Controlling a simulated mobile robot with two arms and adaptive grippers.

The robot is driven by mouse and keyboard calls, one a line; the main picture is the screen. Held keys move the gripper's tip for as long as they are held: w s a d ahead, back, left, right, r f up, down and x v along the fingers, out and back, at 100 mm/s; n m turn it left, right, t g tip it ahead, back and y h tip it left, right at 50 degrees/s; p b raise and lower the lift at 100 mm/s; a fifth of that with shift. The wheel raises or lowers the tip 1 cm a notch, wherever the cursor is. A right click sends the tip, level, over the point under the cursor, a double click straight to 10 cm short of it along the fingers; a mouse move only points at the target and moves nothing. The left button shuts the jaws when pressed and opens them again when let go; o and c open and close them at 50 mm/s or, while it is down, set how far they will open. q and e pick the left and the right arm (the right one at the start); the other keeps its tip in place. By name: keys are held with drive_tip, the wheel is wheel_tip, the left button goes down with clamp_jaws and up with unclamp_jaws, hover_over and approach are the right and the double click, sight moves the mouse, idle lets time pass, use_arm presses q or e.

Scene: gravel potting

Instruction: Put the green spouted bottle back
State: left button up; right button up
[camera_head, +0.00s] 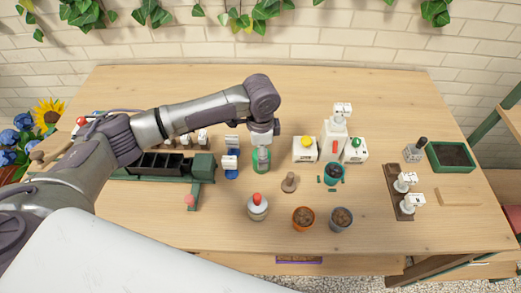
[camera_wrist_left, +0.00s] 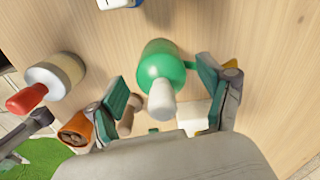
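The green spouted bottle (camera_head: 261,167) stands on the table in the head view, just below my left gripper (camera_head: 262,146), which partly hides its top. In the left wrist view the bottle (camera_wrist_left: 158,62) shows a green body, a white cap and a short green spout pointing right. My left gripper (camera_wrist_left: 168,88) is open there, with one teal-padded finger on each side of the bottle and visible gaps beside it. My right gripper is not in view.
A red-capped bottle (camera_head: 258,209), an orange pot (camera_head: 303,219) and a grey pot (camera_head: 341,219) stand in front. Blue-and-white items (camera_head: 231,173) are close left. A brown wooden stopper-like piece (camera_head: 290,183) is close right. A brown rack (camera_head: 393,185) stands farther right.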

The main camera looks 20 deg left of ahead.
use_arm(q)
wheel_tip(320, 180, up, 12)
drive_tip(key=shift+f+b, duration=0.25)
drive_tip(key=shift+b, duration=0.4)
drive_tip(key=shift+s+r, duration=0.1)
drive_tip(key=shift+r, duration=0.3)
drive_tip(key=shift+f, duration=0.1)
